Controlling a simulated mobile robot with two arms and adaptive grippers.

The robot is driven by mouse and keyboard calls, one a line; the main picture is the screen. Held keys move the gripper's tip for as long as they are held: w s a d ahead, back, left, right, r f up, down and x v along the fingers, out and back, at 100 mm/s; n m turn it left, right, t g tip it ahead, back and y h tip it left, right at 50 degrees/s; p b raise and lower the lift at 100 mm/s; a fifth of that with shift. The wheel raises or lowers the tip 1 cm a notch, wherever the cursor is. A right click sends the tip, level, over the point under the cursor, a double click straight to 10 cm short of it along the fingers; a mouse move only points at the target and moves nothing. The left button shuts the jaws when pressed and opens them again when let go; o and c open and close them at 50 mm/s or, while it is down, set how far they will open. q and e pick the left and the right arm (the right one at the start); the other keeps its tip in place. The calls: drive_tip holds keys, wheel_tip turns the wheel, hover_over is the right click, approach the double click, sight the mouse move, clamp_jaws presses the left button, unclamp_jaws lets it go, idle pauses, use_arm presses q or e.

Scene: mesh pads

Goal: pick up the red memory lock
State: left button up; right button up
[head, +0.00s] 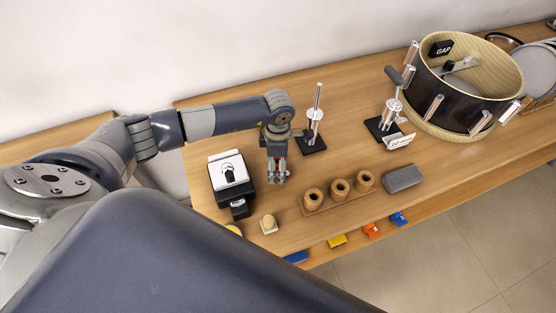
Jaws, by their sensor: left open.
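A small orange-red piece (371,230), the one that best matches the red memory lock, lies along the front side of the bench, between a yellow piece (337,241) and a blue piece (399,219). Its exact shape is too small to tell. My left gripper (277,178) points down over the bench top, behind and to the left of the orange-red piece and well apart from it. The gripper is open, with small reddish marks at its fingers, and I see nothing held in it. My right gripper is out of view.
A black device with a white top (229,172) stands left of the gripper. A wooden block with several round cups (340,189) and a grey case (402,178) sit nearer the front edge. Metal stands (315,125) and a drum (462,85) stand behind and right.

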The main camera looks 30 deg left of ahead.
use_arm(q)
drive_tip(key=c, duration=1.1)
drive_tip(key=shift+o, duration=0.2)
drive_tip(key=shift+r, duration=0.25)
wheel_tip(320, 180, up, 8)
drive_tip(key=b, duration=0.3)
drive_tip(key=shift+r, duration=0.8)
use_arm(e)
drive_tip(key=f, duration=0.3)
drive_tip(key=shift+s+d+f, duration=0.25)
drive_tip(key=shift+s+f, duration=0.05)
use_arm(q)
drive_tip(key=shift+r, duration=0.1)
